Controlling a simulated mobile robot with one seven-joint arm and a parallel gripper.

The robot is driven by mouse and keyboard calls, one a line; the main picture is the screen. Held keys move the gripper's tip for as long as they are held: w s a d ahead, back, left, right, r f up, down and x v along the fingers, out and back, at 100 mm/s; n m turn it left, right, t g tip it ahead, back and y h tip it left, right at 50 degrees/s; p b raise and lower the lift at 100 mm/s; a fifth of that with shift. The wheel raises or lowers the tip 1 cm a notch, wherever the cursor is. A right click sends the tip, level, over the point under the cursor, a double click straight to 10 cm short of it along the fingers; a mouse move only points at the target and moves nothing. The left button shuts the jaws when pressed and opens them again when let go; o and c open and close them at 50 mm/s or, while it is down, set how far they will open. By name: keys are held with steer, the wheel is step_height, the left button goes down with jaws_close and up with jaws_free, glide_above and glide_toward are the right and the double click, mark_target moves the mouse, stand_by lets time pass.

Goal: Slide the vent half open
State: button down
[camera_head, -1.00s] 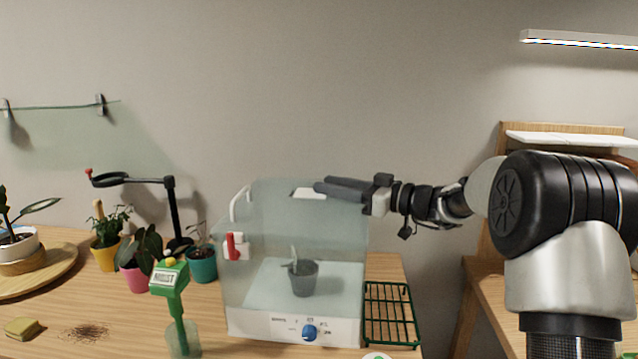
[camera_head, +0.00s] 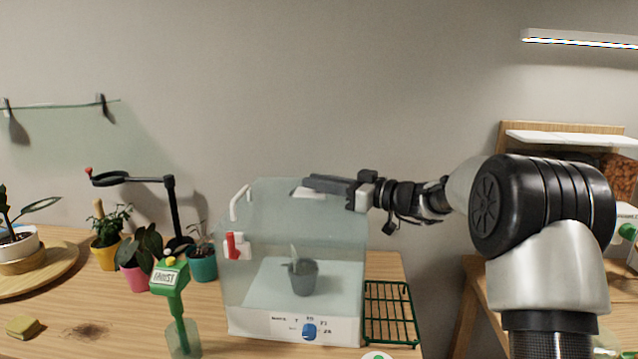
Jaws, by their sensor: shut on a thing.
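The vent is a small white plate (camera_head: 305,193) on top of the clear propagator box (camera_head: 345,235), near the middle of its lid. My gripper (camera_head: 308,183) reaches in from the right, level with the lid, with its fingertips at the vent. It is shut on the vent, though the fingers hide part of the contact. How far the vent stands open is too small to tell. Inside the box is a grey pot (camera_head: 303,279) with a seedling. The box front carries a white panel with a blue knob (camera_head: 310,331).
A red-and-white latch (camera_head: 236,246) and a white handle (camera_head: 240,203) are on the box's left. A green moisture meter (camera_head: 172,280) stands in front left, potted plants (camera_head: 137,262) beyond. A green wire rack (camera_head: 389,312) lies right of the box.

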steer(key=shift+f, duration=0.1)
steer(key=b, duration=0.2)
steer(key=shift+d+f+b, duration=0.2)
steer(key=shift+d+b, duration=0.1)
steer(key=shift+b, duration=0.1)
steer(key=shift+d+r+b, duration=0.2)
steer(key=shift+d+b, duration=0.05)
steer(key=shift+b, duration=0.25)
steer(key=shift+r, duration=0.15)
steer(key=c, duration=1.7)
jaws_free()
